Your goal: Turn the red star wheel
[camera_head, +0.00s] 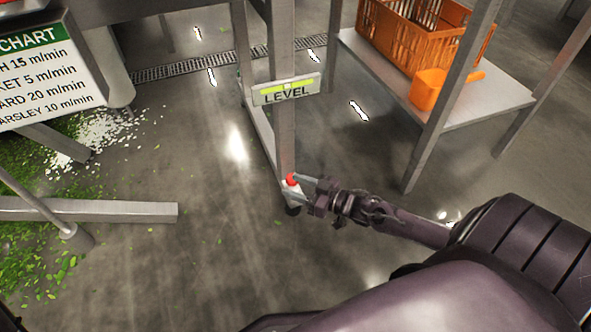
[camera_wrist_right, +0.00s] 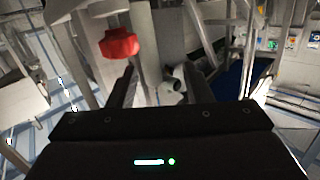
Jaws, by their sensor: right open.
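The red star wheel (camera_head: 291,179) sits low on a steel leg, under the LEVEL sign, in the head view. In the right wrist view the red star wheel (camera_wrist_right: 119,43) shows at upper left, beyond the fingers. My right gripper (camera_head: 312,189) is beside the wheel, its fingers pointing left toward it. In the right wrist view my right gripper (camera_wrist_right: 131,85) is open with nothing between its fingers, and the wheel lies ahead near the left finger. I cannot tell whether a finger touches the wheel. My left gripper is not in view.
The LEVEL sign (camera_head: 286,89) is fixed to the leg above the wheel. A steel bench (camera_head: 362,48) at right holds an orange crate (camera_head: 392,40) and an orange scoop (camera_head: 428,90). A metal beam (camera_head: 120,211) and scattered leaves (camera_head: 62,275) are at left. The floor between is open.

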